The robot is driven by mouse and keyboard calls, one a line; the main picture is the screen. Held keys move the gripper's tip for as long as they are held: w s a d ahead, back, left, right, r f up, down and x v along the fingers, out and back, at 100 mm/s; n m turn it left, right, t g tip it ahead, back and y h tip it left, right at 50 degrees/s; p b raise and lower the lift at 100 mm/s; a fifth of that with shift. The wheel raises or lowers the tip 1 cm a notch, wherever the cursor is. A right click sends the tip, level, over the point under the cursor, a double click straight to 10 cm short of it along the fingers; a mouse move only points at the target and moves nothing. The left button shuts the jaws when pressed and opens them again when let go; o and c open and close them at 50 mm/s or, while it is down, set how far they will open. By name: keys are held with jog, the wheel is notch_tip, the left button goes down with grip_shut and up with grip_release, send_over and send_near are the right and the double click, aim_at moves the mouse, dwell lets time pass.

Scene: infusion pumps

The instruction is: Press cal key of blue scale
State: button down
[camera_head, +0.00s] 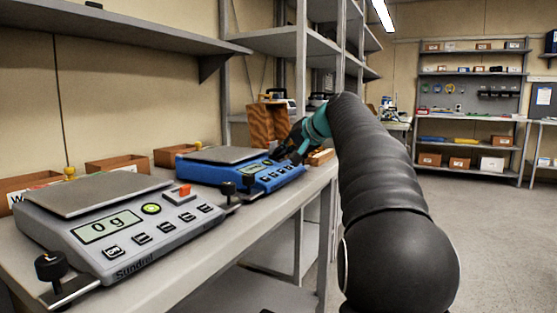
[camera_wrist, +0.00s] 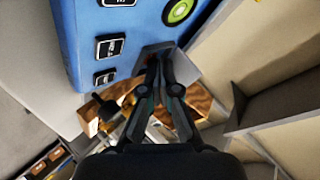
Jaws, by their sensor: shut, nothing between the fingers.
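The blue scale (camera_head: 215,172) stands on the bench beyond a grey scale, with a flat grey pan on top. My gripper (camera_head: 284,152) is at its right end, and its fingertips hide part of that end. In the wrist view, the blue casing (camera_wrist: 152,22) fills the top left, with several dark keys (camera_wrist: 110,46) and a round green-ringed button (camera_wrist: 180,10). The key labels are too small or blurred for me to tell which is cal.
The grey scale (camera_head: 120,215), reading 0 g, is nearer on the bench (camera_head: 235,235). Black levelling knobs stick up between the scales. Brown bins (camera_head: 115,163) line the wall side. The floor to the right is open.

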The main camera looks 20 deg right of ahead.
aim_at(288, 164)
jog(key=shift+s+d+r+p, duration=0.1)
jog(key=shift+s+r+p, duration=0.05)
jog(key=shift+r+p, duration=0.55)
jog(key=r+p, duration=0.3)
jog(key=s+r+p, duration=0.1)
jog(key=r, duration=0.1)
jog(key=shift+d, duration=0.4)
jog(key=shift+f, duration=0.1)
dwell(0.5)
